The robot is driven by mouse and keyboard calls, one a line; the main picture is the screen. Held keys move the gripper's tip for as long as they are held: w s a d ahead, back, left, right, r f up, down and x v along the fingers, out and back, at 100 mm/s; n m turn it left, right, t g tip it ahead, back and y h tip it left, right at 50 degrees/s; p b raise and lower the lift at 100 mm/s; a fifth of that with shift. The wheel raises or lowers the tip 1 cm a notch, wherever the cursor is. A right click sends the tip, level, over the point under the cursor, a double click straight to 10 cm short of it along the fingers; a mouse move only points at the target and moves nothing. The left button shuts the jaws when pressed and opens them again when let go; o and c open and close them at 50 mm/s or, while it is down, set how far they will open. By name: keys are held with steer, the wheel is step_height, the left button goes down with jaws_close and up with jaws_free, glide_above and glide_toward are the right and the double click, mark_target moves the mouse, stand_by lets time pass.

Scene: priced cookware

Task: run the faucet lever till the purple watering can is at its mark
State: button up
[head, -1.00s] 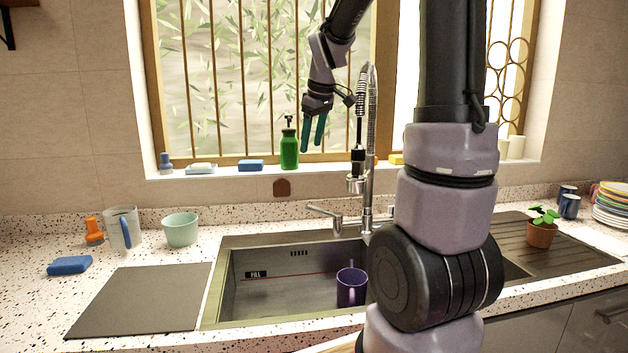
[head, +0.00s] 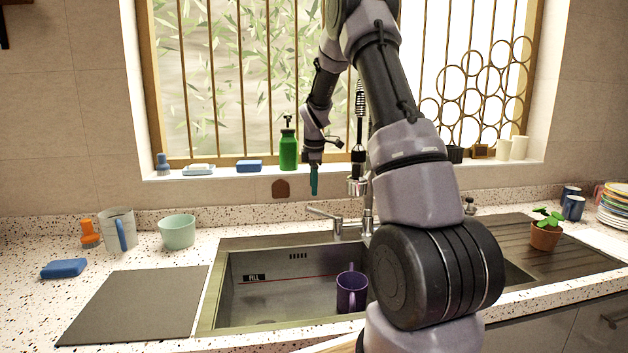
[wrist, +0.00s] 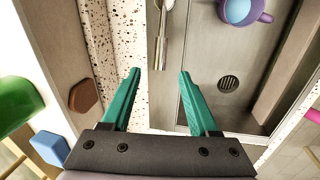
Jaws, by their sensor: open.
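The purple watering can (head: 352,290) stands upright in the sink basin, near its right side. The wrist view shows its rim and handle (wrist: 262,15), with a pale blue surface inside. The faucet lever (head: 325,214) sticks out left from the tap body behind the basin. In the wrist view the lever (wrist: 167,95) shows between my fingers. My gripper (head: 314,190) is open and empty, pointing down above the lever; its fingers also show in the wrist view (wrist: 160,74). I cannot tell the height gap. The spout is partly hidden by my arm.
A black FILL label (head: 254,277) with a red line marks the basin's back wall. A green bottle (head: 289,148) and a blue sponge (head: 249,166) sit on the sill behind. A mint bowl (head: 177,232) and mug stand left. A potted plant (head: 545,235) stands right.

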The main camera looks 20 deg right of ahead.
mark_target(313, 208)
steer(key=f, duration=0.3)
steer(key=w+f, duration=0.1)
steer(key=f, duration=0.5)
steer(key=shift+w+d, duration=0.2)
steer(key=shift+w, duration=0.1)
jaws_close()
